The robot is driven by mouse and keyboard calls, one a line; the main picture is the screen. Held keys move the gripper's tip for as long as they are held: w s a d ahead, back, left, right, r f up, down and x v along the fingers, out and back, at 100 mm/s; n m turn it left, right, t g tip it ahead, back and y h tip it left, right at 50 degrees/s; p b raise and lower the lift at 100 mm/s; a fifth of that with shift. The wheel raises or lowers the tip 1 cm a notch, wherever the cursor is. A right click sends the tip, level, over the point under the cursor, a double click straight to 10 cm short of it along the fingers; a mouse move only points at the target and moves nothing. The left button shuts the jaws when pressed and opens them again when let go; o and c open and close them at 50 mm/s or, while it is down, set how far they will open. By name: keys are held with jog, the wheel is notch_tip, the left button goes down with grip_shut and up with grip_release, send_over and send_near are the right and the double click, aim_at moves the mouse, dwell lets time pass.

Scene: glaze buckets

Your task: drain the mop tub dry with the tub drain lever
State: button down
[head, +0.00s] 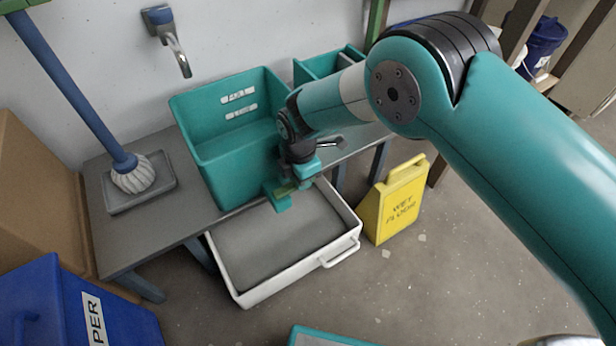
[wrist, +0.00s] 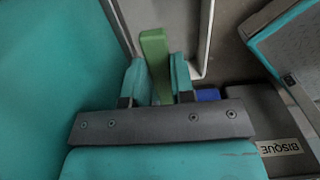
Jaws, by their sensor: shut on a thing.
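A teal tub (head: 205,148) stands on the grey bench below the wall tap, with two pale labels on its inner back wall. I take it to be the mop tub. I cannot make out any water in it. My gripper (head: 284,196) is at the tub's front right corner, pointing down. It is shut on a green lever (head: 287,187), mostly hidden by the fingers in the head view. In the wrist view the green lever (wrist: 154,48) sits between the two teal fingers (wrist: 158,82) and sticks out beyond them. The tub wall (wrist: 60,65) fills the left there.
A white-rimmed tray (head: 291,286) with a grey inside sits low in front of the tub. A yellow wet-floor sign (head: 392,202) stands right of it. A mop (head: 133,178) stands at left, a blue bin (head: 40,300) at lower left.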

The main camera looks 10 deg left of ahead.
jog(key=shift+s+f, duration=0.1)
jog(key=c, duration=1)
grip_release()
jog(key=shift+o, duration=0.2)
notch_tip(320, 180, up, 18)
jog(key=p, duration=0.5)
jog(key=shift+f+p, duration=0.25)
jog(key=shift+p, duration=0.05)
